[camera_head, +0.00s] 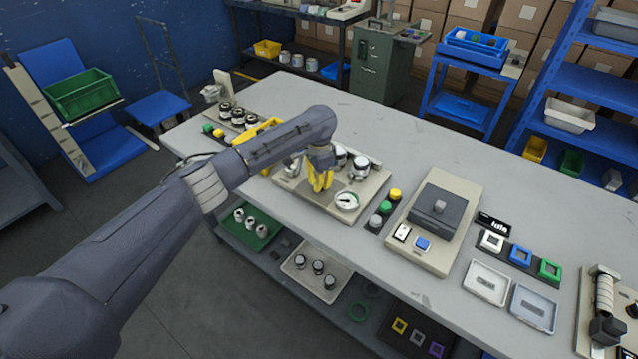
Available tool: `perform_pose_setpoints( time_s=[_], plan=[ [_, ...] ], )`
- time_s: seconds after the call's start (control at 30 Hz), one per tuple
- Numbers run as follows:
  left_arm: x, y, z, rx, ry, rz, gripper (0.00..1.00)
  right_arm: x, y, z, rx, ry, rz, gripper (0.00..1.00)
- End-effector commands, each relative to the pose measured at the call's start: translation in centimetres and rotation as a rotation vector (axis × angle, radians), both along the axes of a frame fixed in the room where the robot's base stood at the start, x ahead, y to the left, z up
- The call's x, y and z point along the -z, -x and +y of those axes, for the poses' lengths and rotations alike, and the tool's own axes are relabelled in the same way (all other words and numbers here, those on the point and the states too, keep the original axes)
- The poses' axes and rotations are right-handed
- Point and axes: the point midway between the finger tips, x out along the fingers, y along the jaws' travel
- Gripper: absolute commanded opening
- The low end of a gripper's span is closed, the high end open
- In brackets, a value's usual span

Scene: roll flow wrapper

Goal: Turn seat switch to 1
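My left gripper (320,180) comes in from the left, with yellow fingers pointing down over a beige panel (312,203). The fingers look close together, but whether they are shut or touch anything is unclear. The panel carries a round white gauge (346,202) and dark-and-silver knobs (359,168), partly hidden by my arm. No label shows which part is the seat switch. My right gripper is not in view.
Yellow, green and grey buttons (386,208) stand between the panel and the unit. A black "idle" display (493,222), framed square buttons (521,255) and two shallow trays (486,282) lie to the right. The table's back middle (400,130) is clear.

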Motion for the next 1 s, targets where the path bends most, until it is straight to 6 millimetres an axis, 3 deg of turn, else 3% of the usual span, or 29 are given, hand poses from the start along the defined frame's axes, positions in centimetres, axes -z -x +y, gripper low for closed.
perform_pose_setpoints(
  time_s=[1.0],
  plan=[
    [-0.01, 0.0, -0.04, -0.944, 0.001, -0.001, 0.0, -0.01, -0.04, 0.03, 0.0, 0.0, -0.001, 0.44]
  ],
)
